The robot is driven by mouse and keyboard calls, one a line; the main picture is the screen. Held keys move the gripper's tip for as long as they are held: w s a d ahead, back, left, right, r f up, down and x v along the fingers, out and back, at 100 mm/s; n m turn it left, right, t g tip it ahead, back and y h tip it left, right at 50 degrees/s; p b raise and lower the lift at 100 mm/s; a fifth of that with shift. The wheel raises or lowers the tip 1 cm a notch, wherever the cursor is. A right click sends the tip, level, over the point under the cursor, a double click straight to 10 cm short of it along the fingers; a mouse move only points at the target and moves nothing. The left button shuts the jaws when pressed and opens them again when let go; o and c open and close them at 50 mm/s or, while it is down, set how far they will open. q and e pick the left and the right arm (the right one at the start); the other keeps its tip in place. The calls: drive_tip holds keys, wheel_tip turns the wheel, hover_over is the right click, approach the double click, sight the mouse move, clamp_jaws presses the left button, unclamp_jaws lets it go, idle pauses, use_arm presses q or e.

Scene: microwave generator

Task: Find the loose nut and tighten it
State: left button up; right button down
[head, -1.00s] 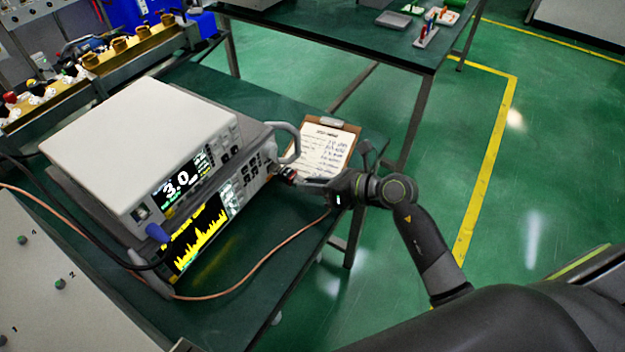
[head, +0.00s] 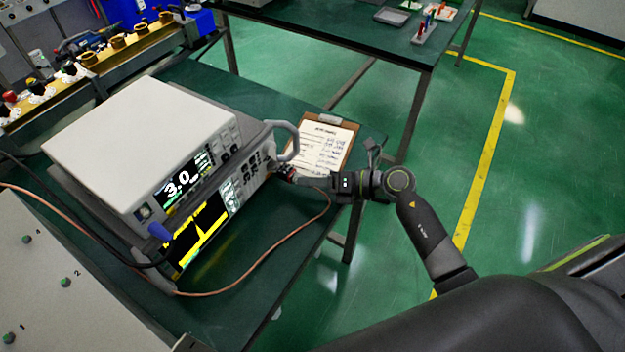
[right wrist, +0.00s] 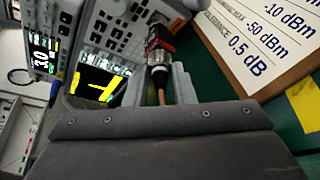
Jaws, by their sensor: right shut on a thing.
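My right gripper (head: 292,176) is at the right end of the lower instrument's front (head: 262,165). In the right wrist view its two fingers (right wrist: 159,76) are shut on a metal nut (right wrist: 158,57) on a cable connector. A red and black band (right wrist: 160,38) sits beyond the nut, against the instrument's front. A thin copper-coloured cable (right wrist: 162,97) runs back between the fingers. The fingers partly hide the nut. The lower screen (head: 202,232) shows a yellow trace with one tall peak. The upper screen (head: 181,180) reads 3.0. My left gripper is not in view.
A clipboard (head: 321,148) lies on the green bench just behind the gripper. A grey handle (head: 291,141) stands out beside it. The copper cable (head: 262,262) loops across the bench front. A light panel with several numbered green points (head: 45,300) is at lower left.

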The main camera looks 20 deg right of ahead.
drive_tip(key=c, duration=1.2)
unclamp_jaws()
drive_tip(key=shift+d, duration=0.1)
drive_tip(key=shift+s+d, duration=0.25)
drive_tip(key=shift+d, duration=0.05)
drive_tip(key=b+v, duration=0.2)
drive_tip(key=v, duration=1.4)
drive_tip(key=shift+s+r+b, duration=0.2)
drive_tip(key=shift+s+b, duration=0.05)
drive_tip(key=shift+b, duration=0.05)
drive_tip(key=shift+d, duration=0.15)
